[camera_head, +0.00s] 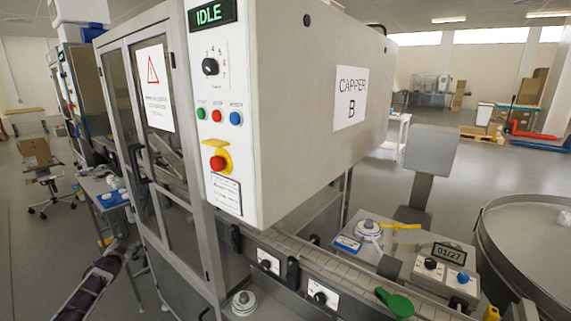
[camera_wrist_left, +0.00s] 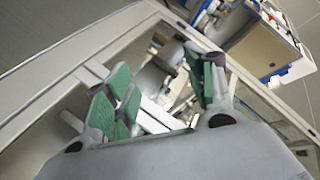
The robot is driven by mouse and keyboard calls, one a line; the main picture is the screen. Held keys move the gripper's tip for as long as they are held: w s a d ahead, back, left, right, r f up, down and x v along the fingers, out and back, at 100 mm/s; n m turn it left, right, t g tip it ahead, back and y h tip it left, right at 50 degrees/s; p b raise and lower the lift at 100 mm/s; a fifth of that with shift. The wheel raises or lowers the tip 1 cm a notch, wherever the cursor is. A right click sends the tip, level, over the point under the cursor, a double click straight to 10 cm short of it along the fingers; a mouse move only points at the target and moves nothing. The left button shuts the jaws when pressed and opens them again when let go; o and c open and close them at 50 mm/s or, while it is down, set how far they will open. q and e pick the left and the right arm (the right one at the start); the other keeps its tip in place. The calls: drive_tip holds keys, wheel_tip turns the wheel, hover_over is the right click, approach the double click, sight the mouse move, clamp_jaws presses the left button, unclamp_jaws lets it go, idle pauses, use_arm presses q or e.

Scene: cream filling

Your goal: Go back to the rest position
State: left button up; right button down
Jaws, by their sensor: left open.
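My left gripper (camera_wrist_left: 158,82) shows in the left wrist view, with green pads on its fingers. The fingers are spread apart, and I see nothing held between them. Behind them are pale frame bars and blurred machine parts that I cannot make out. In the head view I cannot clearly pick out my left gripper. My right gripper shows in neither view.
The capper B machine (camera_head: 312,95) fills the middle, its display (camera_head: 212,13) reading IDLE. A conveyor (camera_head: 330,268) runs along its front. A green scoop-like item (camera_head: 394,302) lies at the front. A round metal table (camera_head: 520,230) stands right. Open floor lies behind.

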use_arm(q)
drive_tip(key=s+d+f+g+h, duration=0.1)
drive_tip(key=s+d+f+g, duration=0.1)
drive_tip(key=s+d+f, duration=0.9)
drive_tip(key=s+d+f+g+h, duration=0.15)
drive_tip(key=s+f, duration=0.55)
drive_tip(key=f, duration=1)
drive_tip(key=s+d+f+g+h, duration=0.1)
drive_tip(key=s+d+f+g, duration=0.35)
drive_tip(key=s+f, duration=0.8)
drive_tip(key=s+d+f+g, duration=0.1)
drive_tip(key=s+d+f, duration=0.5)
drive_tip(key=s, duration=0.8)
drive_tip(key=s+d+f+g+h, duration=0.1)
drive_tip(key=s+d+f, duration=0.5)
drive_tip(key=s, duration=0.8)
drive_tip(key=s+d+f+n+g+h, duration=0.1)
drive_tip(key=s+d+f, duration=0.5)
drive_tip(key=s, duration=0.8)
drive_tip(key=shift+d+f+g, duration=0.15)
drive_tip(key=shift+d+g, duration=0.35)
drive_tip(key=shift+d, duration=0.15)
